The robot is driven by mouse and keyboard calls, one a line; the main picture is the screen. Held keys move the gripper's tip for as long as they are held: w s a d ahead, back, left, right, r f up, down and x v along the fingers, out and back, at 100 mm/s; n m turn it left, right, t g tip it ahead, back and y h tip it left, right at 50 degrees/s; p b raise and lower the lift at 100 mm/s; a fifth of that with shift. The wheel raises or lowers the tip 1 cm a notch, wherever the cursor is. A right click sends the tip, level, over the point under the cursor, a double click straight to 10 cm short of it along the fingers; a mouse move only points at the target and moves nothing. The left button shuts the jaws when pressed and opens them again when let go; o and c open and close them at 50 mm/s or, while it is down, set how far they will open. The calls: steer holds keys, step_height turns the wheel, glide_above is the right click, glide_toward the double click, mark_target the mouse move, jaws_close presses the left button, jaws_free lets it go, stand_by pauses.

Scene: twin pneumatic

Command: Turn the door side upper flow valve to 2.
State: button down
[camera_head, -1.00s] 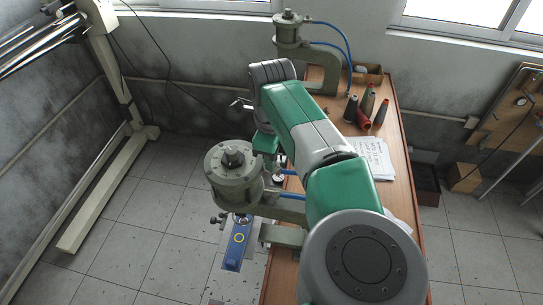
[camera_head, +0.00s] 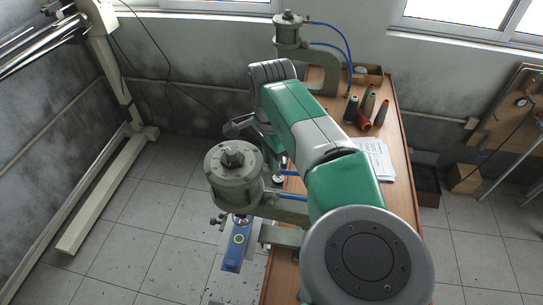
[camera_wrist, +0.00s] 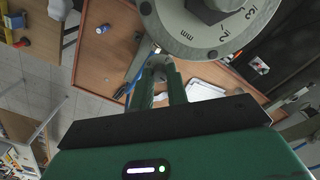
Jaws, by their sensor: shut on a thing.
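My gripper (camera_wrist: 161,72) is shut on a small grey knob-like part, the flow valve (camera_wrist: 158,63), in the wrist view. The valve's own setting cannot be read. In the head view the near press cylinder (camera_head: 232,175) stands at the table's left edge, with blue hoses (camera_head: 291,196) on its right. My gripper there is largely hidden behind the cylinder and my arm.
A second press (camera_head: 289,35) stands at the far end of the wooden table (camera_head: 385,115). Several thread cones (camera_head: 366,102) and white papers (camera_head: 376,158) lie right of my arm.

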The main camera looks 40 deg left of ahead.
steer(key=shift+r+n, duration=0.1)
steer(key=shift+n, duration=0.7)
steer(key=c, duration=1.4)
jaws_free()
step_height(320, 180, up, 8)
steer(key=shift+f+b, duration=0.15)
steer(key=shift+b, duration=0.55)
steer(key=shift+s+a, duration=0.1)
